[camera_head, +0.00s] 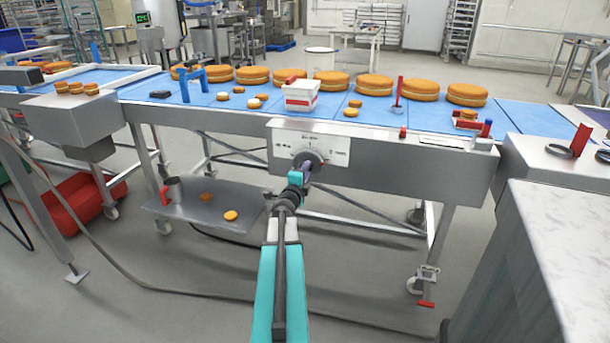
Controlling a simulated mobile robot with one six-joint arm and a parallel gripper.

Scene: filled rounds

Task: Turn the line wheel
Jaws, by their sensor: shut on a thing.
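The line wheel (307,160) is a small dark round wheel on a white panel (283,151) on the front of the conveyor table. Lettering is on the panel but too small to read. My gripper (303,173) is at the end of my teal arm, right at the wheel, and is shut on it. The gripper and wrist cover the lower part of the wheel, so the fingertips are hard to make out.
The conveyor's blue belt (225,118) carries several round filled cakes (331,85) and a white tub (300,96). A low metal shelf (190,219) is below left. A hose (200,294) crosses the floor.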

